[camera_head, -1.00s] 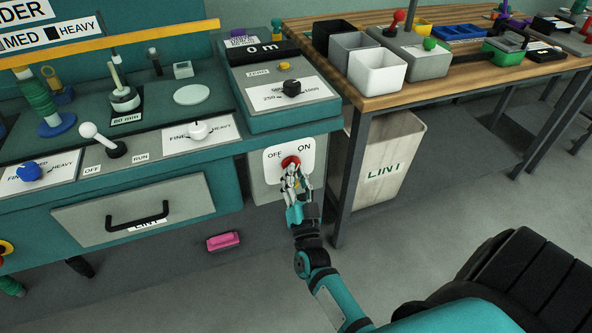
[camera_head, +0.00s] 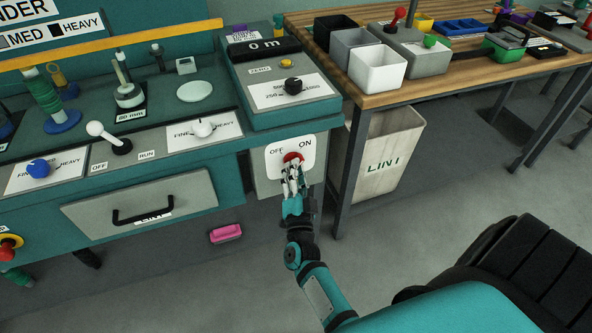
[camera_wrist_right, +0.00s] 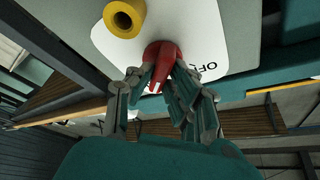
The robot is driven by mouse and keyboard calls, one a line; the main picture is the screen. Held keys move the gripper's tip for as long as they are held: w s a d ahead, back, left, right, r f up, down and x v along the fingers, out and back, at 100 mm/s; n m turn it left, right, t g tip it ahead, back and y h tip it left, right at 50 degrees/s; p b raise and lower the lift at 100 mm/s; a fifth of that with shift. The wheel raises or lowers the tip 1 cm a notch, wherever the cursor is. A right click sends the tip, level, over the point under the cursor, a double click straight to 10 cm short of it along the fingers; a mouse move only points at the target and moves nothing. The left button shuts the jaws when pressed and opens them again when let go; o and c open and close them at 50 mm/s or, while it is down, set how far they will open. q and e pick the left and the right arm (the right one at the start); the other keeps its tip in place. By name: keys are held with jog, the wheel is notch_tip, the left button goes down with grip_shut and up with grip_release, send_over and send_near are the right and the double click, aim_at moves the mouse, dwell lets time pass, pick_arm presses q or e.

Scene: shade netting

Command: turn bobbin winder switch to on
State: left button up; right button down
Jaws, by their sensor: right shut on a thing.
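The bobbin winder switch is a red knob (camera_head: 293,158) on a white plate (camera_head: 276,163) marked OFF at left and ON at right. The plate is on the grey front panel below the teal console. My right gripper (camera_head: 293,176) reaches up to the switch from below and is shut on the red knob. In the right wrist view the knob (camera_wrist_right: 161,58) sits between the fingertips (camera_wrist_right: 161,80), and the lettering OFF appears upside down to its right. A white mark shows on the knob; its exact turn is hard to tell. My left gripper is not in view.
A drawer with a black handle (camera_head: 142,215) is left of the switch. A pink block (camera_head: 225,233) lies below. A LINT bin (camera_head: 390,160) stands under the wooden bench at right, whose leg (camera_head: 349,180) is close to my right arm. A yellow cylinder (camera_wrist_right: 124,18) is near the plate.

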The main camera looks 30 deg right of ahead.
jog(key=c, duration=1.3)
grip_release()
